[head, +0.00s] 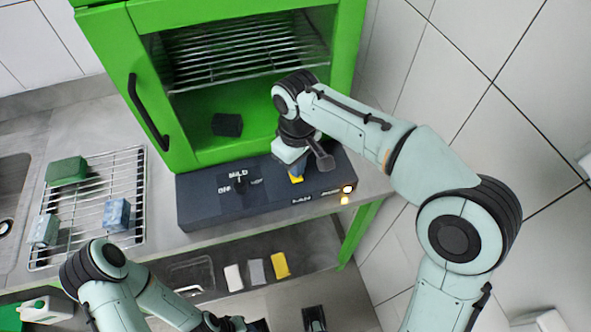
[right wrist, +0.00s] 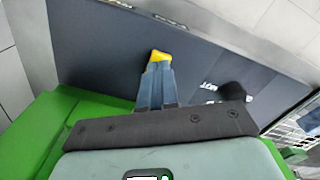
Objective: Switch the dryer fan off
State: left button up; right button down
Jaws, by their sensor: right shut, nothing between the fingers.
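The green dryer (head: 178,100) stands on the counter, with a dark control panel (head: 200,210) along its front base. A black knob (head: 241,188) with white lettering sits left on the panel. It also shows in the right wrist view (right wrist: 233,91). A small indicator (head: 347,188) glows at the panel's right end. My right gripper (head: 297,176) is shut and empty, pointing down at the panel right of the knob. In the right wrist view its fingers (right wrist: 157,60) end at yellow; whether they touch the panel is unclear. The fan switch is not clearly seen. My left gripper (head: 225,322) is barely visible at the bottom edge.
A wire rack (head: 98,215) left of the panel holds a green block (head: 67,171) and blue blocks (head: 117,214). A sink (head: 14,190) is further left. White, grey and yellow items (head: 280,265) lie below the counter. A tiled wall (head: 450,80) stands close on the right.

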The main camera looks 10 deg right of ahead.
pick_arm(q)
jog(key=shift+s+f+b, duration=0.2)
jog(key=shift+f+b, duration=0.35)
jog(key=shift+f, duration=0.05)
pick_arm(e)
jog(key=shift+f, duration=1)
dwell(0.4)
pick_arm(q)
jog(key=shift+r, duration=0.1)
pick_arm(e)
notch_tip(320, 180, up, 3)
jog(key=p, duration=0.3)
jog(key=shift+r, duration=0.15)
jog(key=shift+r+p, duration=1.45)
jog(key=shift+r, duration=0.45)
pick_arm(q)
notch_tip(320, 180, up, 6)
jog(key=w, duration=0.2)
jog(key=shift+w, duration=0.4)
jog(key=shift+s, duration=0.2)
pick_arm(e)
jog(key=shift+f, duration=0.1)
